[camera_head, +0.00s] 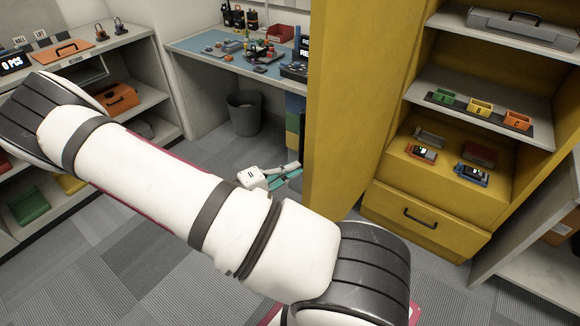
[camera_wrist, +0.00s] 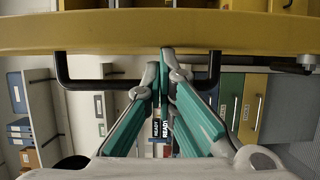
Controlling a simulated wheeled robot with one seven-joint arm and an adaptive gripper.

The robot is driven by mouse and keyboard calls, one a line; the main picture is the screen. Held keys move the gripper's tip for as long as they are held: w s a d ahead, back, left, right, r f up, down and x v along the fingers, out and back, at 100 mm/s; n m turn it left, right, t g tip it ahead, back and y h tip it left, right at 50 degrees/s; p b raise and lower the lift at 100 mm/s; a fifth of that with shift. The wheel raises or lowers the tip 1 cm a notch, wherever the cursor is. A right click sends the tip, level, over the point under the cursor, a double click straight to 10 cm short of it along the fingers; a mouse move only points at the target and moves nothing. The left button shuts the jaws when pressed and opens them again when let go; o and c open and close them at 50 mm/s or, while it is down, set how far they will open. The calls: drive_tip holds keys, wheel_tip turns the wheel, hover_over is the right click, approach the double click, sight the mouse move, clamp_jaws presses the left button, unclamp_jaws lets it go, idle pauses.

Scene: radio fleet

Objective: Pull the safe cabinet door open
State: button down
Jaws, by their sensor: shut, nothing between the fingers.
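The yellow cabinet (camera_head: 482,150) stands at right in the head view, its shelves and lower drawer exposed. Its yellow door (camera_head: 358,100) stands swung out, away from the shelves. In the wrist view the door (camera_wrist: 200,32) is a yellow band across the top, with a black bar handle (camera_wrist: 105,85) on it. My gripper (camera_wrist: 166,52) is shut and empty, its teal fingers crossing in front of the handle bar, tips near the door face. I cannot tell whether they touch the bar. In the head view my gripper (camera_head: 296,168) is left of the door's lower part; the handle is hidden there.
A blue-topped workbench (camera_head: 215,48) with a grey bin (camera_head: 244,112) under it stands behind. Shelving (camera_head: 135,60) with orange cases is at left. A grey shelf unit (camera_head: 540,220) stands at far right. Carpet floor is open at lower left.

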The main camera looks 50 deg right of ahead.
drive_tip(key=w+b+v, duration=0.2)
drive_tip(key=v, duration=0.9)
drive_tip(key=shift+w+d+b, duration=0.25)
drive_tip(key=shift+w+b, duration=0.05)
drive_tip(key=shift+r, duration=0.1)
drive_tip(key=s+a+r+n+t+y, duration=0.1)
drive_tip(key=s+a+r+t+y, duration=0.4)
drive_tip(key=r+y, duration=0.3)
drive_tip(key=s+a+r+n+t+y, duration=0.2)
drive_tip(key=s+a+r+t+y, duration=0.2)
drive_tip(key=s+a+r+y, duration=0.4)
wheel_tip(320, 180, up, 6)
drive_tip(key=shift+s+r+n+t+y, duration=0.2)
drive_tip(key=shift+n+t+y, duration=0.15)
drive_tip(key=shift+y, duration=0.25)
drive_tip(key=shift+a, duration=0.15)
